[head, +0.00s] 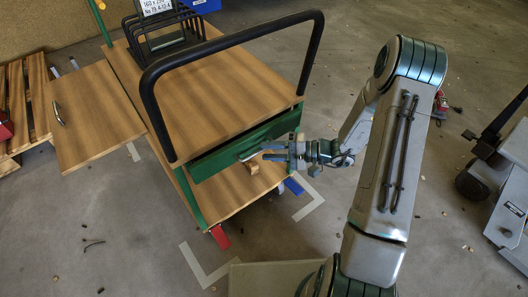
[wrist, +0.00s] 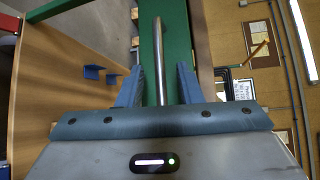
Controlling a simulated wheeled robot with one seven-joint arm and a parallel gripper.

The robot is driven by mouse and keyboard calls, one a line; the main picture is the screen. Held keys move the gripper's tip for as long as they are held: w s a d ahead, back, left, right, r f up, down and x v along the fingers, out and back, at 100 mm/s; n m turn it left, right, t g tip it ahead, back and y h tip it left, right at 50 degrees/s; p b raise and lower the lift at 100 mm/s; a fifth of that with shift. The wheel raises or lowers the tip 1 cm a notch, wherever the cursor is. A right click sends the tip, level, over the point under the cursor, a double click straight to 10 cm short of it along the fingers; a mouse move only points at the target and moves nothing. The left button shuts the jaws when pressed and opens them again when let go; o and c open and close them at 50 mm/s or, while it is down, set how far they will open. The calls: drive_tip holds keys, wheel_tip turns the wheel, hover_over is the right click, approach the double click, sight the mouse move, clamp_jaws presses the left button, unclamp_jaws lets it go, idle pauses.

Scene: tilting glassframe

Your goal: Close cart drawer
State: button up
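The cart has a wooden top (head: 215,95), a black tubular push handle and a green frame. Its green drawer front (head: 225,157) is below the top's near edge; how far out it stands is hard to tell. The drawer's metal bar handle (head: 256,154) also shows in the wrist view (wrist: 159,60), in front of a green surface. My gripper (head: 272,152) is at this handle. In the wrist view its two fingers (wrist: 159,88) are apart, with the bar between them and a visible gap on each side.
A wooden panel with a metal handle (head: 95,115) juts out on the cart's left. A lower wooden shelf (head: 235,190) is under the drawer. A pallet (head: 22,105) lies far left. A wheeled grey object (head: 505,170) stands at right. Open floor lies around the cart's front.

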drive_tip(key=shift+x, duration=1.05)
